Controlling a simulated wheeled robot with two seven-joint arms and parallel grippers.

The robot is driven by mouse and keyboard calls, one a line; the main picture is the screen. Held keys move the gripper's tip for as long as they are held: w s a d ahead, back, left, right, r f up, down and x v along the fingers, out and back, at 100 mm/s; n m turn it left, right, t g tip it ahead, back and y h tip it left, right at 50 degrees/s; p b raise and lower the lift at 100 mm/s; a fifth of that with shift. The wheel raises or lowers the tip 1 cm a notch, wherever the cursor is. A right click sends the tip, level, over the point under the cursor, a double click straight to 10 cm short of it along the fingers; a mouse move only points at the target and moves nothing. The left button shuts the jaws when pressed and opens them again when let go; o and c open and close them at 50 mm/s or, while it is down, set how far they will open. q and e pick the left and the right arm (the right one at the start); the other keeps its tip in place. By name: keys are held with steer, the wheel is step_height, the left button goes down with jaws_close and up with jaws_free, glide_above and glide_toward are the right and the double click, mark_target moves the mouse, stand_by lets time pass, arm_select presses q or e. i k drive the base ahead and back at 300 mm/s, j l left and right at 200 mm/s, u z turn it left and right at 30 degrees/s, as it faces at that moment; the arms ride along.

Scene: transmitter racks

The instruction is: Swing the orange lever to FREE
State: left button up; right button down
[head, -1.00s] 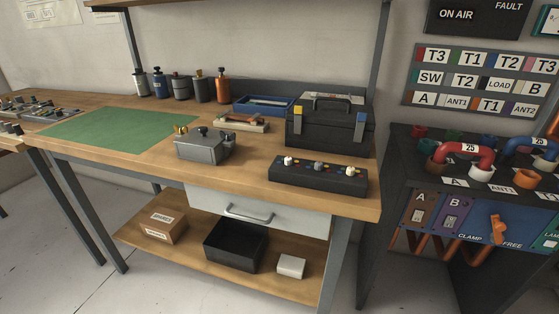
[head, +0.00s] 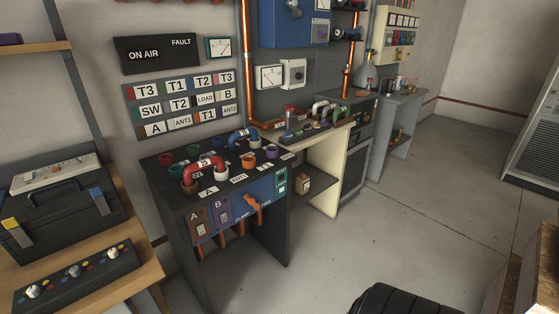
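The orange lever (head: 253,202) is on the blue front panel (head: 231,208) of a dark patch console, right of the A and B switches. The words CLAMP (head: 241,218) and FREE (head: 266,204) are printed below it, CLAMP to the left and FREE to the right. The lever is small here, and I cannot tell which word it points to. Neither of my grippers shows in the head view, and nothing is seen touching the lever.
The console top carries a red U-link (head: 204,168), a blue one (head: 243,137) and coloured sockets. A workbench (head: 142,272) with a black toolbox (head: 62,212) stands at left. Open grey floor (head: 400,215) lies at right. A dark ribbed shape (head: 402,301), unidentified, sits at the bottom edge.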

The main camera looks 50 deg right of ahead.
mark_target(252, 201)
steer(key=z, duration=1.35)
